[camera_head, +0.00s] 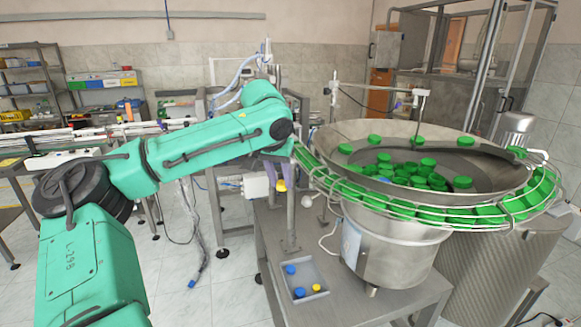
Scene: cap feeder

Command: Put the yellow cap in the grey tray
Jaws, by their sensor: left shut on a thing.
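A yellow cap (281,185) is held at the tip of my left gripper (279,178), which points down from the end of the green arm. The gripper is shut on the cap and hangs above and behind the grey tray, clear of it. The grey tray (310,272) lies on the metal table to the left of the bowl feeder. Inside the tray are blue caps (290,269) and another yellow cap (316,287). Much of the gripper is small and dark in the picture. My right gripper does not show.
A large steel bowl feeder (395,235) with several green caps (384,168) stands right of the tray, ringed by a rail track. A thin metal post (291,215) rises behind the tray. The table's front-left edge is close to the tray.

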